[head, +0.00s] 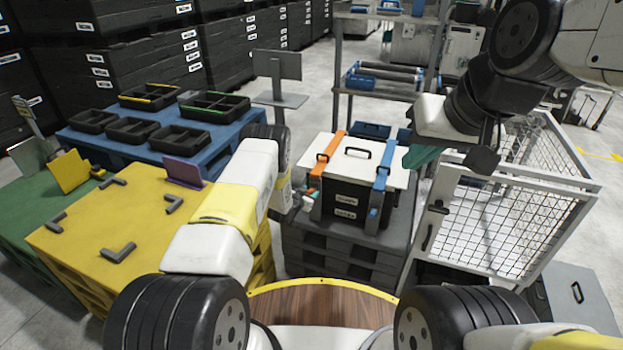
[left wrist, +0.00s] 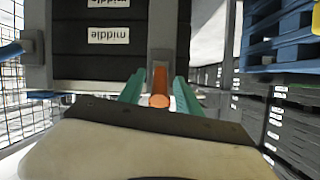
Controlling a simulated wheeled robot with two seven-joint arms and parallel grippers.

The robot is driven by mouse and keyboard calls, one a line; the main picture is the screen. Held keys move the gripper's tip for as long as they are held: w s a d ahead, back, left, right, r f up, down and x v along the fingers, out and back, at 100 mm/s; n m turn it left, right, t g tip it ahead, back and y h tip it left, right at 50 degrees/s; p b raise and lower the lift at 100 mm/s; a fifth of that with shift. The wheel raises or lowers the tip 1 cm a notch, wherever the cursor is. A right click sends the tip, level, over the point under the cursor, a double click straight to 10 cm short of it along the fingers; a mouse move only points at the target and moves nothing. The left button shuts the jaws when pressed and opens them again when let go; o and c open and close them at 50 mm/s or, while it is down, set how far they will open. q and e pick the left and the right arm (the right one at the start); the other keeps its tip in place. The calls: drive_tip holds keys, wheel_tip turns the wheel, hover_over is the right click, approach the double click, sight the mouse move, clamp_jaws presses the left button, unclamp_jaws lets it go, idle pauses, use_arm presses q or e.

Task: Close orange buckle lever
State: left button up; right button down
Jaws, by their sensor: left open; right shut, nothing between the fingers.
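A black box with a white lid (head: 345,160) stands on dark stacked pallets. An orange strap (head: 330,146) crosses its left side and a blue strap (head: 382,178) its right side. The orange buckle lever (left wrist: 159,82) shows in the left wrist view, its round end towards the camera. My left gripper (head: 307,199) is at the box's lower left front. In the left wrist view its green fingers (left wrist: 159,76) are open, one on each side of the lever; contact cannot be told. My right gripper (head: 424,158) is shut and empty, right of the box.
A yellow pallet table (head: 88,247) with dark corner brackets lies left of my left arm. A blue table (head: 80,142) with black trays stands behind it. A wire mesh cage (head: 500,215) stands right of the box. A shelf rack (head: 385,87) stands behind the box.

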use_arm(q)
drive_tip(key=shift+w, duration=0.1)
clamp_jaws()
idle(1.4)
